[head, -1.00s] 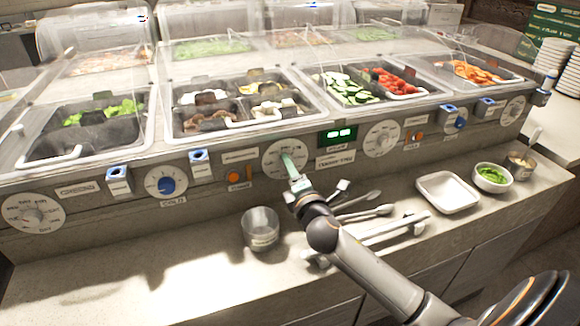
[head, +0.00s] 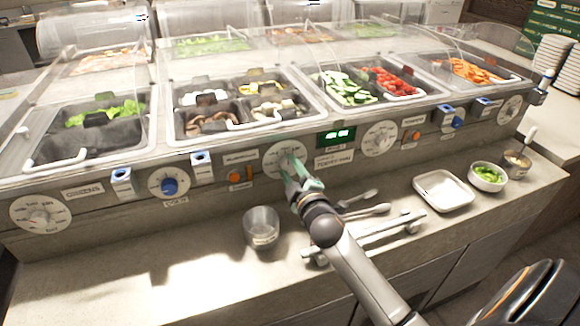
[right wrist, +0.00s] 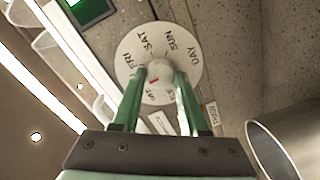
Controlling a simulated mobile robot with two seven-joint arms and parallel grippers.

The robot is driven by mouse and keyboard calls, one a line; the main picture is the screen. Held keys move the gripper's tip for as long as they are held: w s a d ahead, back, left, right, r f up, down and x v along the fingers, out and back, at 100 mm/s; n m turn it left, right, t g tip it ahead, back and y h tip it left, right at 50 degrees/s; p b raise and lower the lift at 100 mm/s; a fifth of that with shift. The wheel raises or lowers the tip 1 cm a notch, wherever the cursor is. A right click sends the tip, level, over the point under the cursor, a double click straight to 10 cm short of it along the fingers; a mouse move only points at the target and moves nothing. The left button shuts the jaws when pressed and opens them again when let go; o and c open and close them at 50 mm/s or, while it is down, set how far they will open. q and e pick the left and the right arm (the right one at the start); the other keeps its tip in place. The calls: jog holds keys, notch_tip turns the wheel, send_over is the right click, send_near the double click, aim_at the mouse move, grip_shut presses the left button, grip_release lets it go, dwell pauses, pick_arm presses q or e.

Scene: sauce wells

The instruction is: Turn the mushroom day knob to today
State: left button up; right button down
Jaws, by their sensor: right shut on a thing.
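The day knob's round white dial (head: 270,157) is on the counter front, right of a label plate (head: 241,157) too small to read surely. The right wrist view shows the dial (right wrist: 186,50) with FRI, SAT, SUN and DAY legible; other letters are partly hidden. My right gripper (head: 291,164) is shut on the small grey knob (right wrist: 159,72) at the dial's centre, one green finger on each side. A small red mark shows at the knob's lower edge. A green display (head: 336,136) is right of the dial; its text is unreadable. My left gripper is not in view.
A white tray (head: 444,190) and small bowls (head: 487,177) stand at the right. Other dials, including a blue-knobbed one (head: 168,184), line the panel. The left ledge is clear.

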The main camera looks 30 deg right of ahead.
jog(key=shift+m, duration=0.3)
dwell(0.4)
jog(key=shift+c, duration=2.2)
grip_release()
jog(key=shift+s, duration=0.1)
jog(key=f+v, duration=0.1)
jog(key=v, duration=1.1)
jog(key=shift+s+r, duration=0.2)
jog(key=shift+r, duration=0.25)
